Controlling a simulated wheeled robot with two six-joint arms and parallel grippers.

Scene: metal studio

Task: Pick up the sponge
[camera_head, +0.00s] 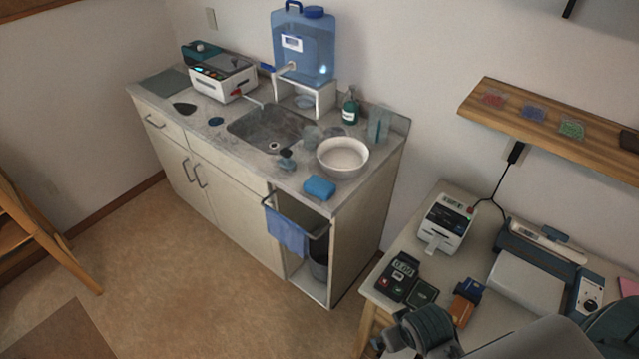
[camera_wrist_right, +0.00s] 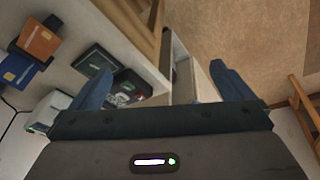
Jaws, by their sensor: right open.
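The sponge (camera_head: 319,188) is a blue block lying on the front right corner of the sink counter (camera_head: 262,165), in front of a white bowl (camera_head: 342,157). It does not show in the right wrist view. My right gripper (camera_wrist_right: 160,72) is open in the right wrist view, with its two dark blue fingers far apart and nothing between them. In the head view my right arm comes in at the bottom right, over the side table and well away from the sponge. My left gripper is in neither view.
A blue cloth (camera_head: 287,232) hangs on a rail below the sponge. A green bottle (camera_head: 350,107) and a clear tumbler (camera_head: 379,125) stand behind the bowl. The side table holds a label printer (camera_head: 445,222) and a calculator-like device (camera_head: 397,276). Open floor (camera_head: 190,270) lies before the cabinet.

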